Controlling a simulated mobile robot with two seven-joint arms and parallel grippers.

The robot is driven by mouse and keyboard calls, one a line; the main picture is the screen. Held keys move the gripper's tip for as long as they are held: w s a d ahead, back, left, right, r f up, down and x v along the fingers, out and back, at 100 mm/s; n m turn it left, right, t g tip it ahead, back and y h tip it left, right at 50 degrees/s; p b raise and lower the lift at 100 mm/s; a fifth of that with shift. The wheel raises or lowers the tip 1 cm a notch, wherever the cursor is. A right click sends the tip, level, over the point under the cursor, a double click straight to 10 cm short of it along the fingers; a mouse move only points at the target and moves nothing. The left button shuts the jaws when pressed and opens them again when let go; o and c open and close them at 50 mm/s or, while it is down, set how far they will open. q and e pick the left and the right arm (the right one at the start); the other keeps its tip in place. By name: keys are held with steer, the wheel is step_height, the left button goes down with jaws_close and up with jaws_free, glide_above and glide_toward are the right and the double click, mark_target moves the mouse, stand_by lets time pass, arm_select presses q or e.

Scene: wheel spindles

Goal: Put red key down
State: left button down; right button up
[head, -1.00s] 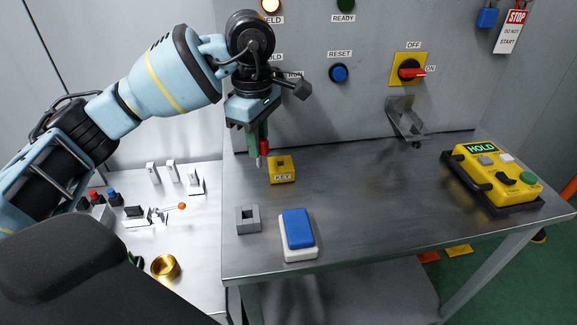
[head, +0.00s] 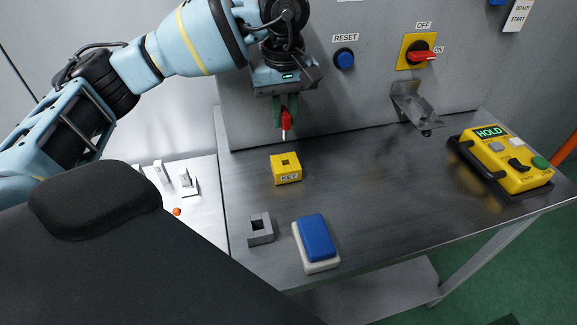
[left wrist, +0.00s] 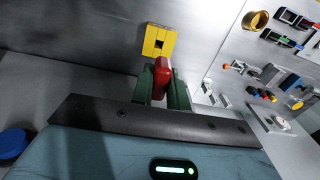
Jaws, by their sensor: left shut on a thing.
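The red key (head: 286,121) hangs upright in my left gripper (head: 285,112), its metal shaft pointing down. The gripper is shut on the key's red head and holds it above the back of the metal table. The red head also shows between the green fingers in the left wrist view (left wrist: 161,72). The yellow block labelled KEY (head: 286,172), with a square hole in its top, sits on the table in front of and below the key. It also shows past the fingers in the left wrist view (left wrist: 159,40). Key and block are apart. My right gripper is not in view.
A grey block with a square hole (head: 260,230) and a blue-topped white box (head: 317,243) stand nearer the front edge. A metal bracket (head: 409,103) juts from the wall. A yellow control box (head: 502,158) sits at right. The table's middle is clear.

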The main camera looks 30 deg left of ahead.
arm_select(q)
steer(key=shift+w, duration=0.1)
steer(key=shift+f+p, duration=0.3)
steer(key=shift+f, duration=4.65)
steer(key=shift+f, duration=0.25)
steer(key=c, duration=1.4)
jaws_free()
steer(key=shift+o, duration=0.2)
steer(key=shift+r, duration=0.1)
steer(key=shift+r, duration=0.1)
step_height(320, 180, up, 12)
steer(key=shift+r+b, duration=0.1)
steer(key=shift+b, duration=0.3)
steer(key=shift+d, duration=0.1)
